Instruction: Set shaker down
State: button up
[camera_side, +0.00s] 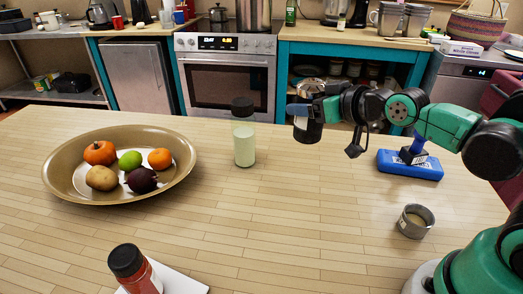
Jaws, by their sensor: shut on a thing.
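My gripper (306,110) is right of the picture's middle, reaching in from the right. It is shut on a dark shaker (308,132) with a silvery top, held roughly upright. A gripper finger crosses the front of the shaker and hides part of it. The shaker is over the far part of the wooden table (270,215); I cannot tell whether its base touches the wood. A pale green bottle with a black lid (244,143) stands to its left, apart from it.
A wide bowl of fruit (62,182) stands at left. A red jar with a black lid (127,262) is at the front edge. A blue block-like tool (410,167) and a small metal cup (412,228) are at right. The table's middle front is clear.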

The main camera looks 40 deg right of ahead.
jog(key=shift+a+f, duration=0.1)
jog(key=shift+f, duration=0.3)
jog(key=s+a+f+n+g+y, duration=0.3)
jog(key=a+f+n+g+y, duration=0.4)
jog(key=a+n+y, duration=0.45)
jog(key=s+a+r+n+g+y, duration=0.15)
jog(key=s+n+g, duration=0.35)
jog(key=n+g, duration=0.65)
jog(key=shift+m, duration=0.3)
jog(key=shift+s+a+f, duration=0.1)
jog(key=shift+f, duration=1.45)
jog(key=shift+a+f, duration=0.1)
jog(key=shift+f, duration=1.4)
jog(key=shift+f+g, duration=0.25)
jog(key=shift+f, duration=0.3)
jog(key=o, duration=1.4)
jog(key=shift+d, duration=0.1)
